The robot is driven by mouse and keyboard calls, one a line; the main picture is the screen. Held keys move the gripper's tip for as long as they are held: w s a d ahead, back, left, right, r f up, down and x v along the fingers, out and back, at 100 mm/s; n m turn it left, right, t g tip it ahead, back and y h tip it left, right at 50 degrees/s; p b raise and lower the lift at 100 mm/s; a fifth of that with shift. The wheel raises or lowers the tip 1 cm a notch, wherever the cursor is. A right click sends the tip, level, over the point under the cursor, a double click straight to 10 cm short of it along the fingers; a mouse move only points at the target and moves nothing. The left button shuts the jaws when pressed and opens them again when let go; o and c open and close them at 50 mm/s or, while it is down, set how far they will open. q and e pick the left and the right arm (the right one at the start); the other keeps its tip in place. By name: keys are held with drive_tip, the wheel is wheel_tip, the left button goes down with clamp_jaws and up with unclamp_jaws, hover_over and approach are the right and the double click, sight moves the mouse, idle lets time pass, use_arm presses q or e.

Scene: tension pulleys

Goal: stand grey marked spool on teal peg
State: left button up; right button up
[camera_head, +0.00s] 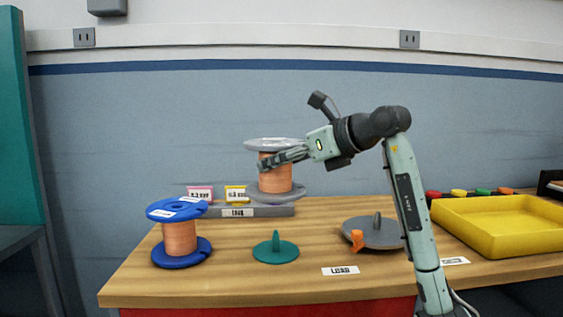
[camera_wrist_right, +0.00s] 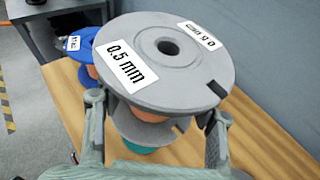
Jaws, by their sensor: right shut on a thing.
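The grey marked spool (camera_head: 275,145) has copper wire and is held upright in the air. In the right wrist view its top flange (camera_wrist_right: 180,80) bears a "0.5 mm" label and has a centre hole. My right gripper (camera_head: 265,163) is shut around the copper winding, between the two flanges. The teal peg (camera_head: 276,250) stands on a round teal base at the table's front and is empty. In the head view the spool is above the peg in the picture; a bit of teal base (camera_wrist_right: 133,146) shows under the lower flange in the wrist view. My left gripper is not in view.
A blue spool (camera_head: 180,238) stands left of the peg. A grey disc with a post and orange part (camera_head: 375,235) is to the right, then a yellow tray (camera_head: 495,225). A grey rack (camera_head: 225,211) with pink and yellow labels is behind. A "LOAD" label (camera_head: 340,271) lies in front.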

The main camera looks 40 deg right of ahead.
sight(288, 187)
drive_tip(key=shift+f+b, duration=1.4)
drive_tip(key=shift+f, duration=0.05)
drive_tip(key=shift+f, duration=0.1)
idle(0.4)
drive_tip(key=shift+f+b, duration=1.35)
drive_tip(key=shift+b, duration=0.2)
drive_tip(key=shift+f, duration=0.1)
drive_tip(key=shift+f+b, duration=1.4)
drive_tip(key=shift+b, duration=0.1)
idle(0.6)
drive_tip(key=shift+f+b, duration=1.5)
drive_tip(key=shift+b, duration=0.05)
drive_tip(key=shift+f, duration=0.15)
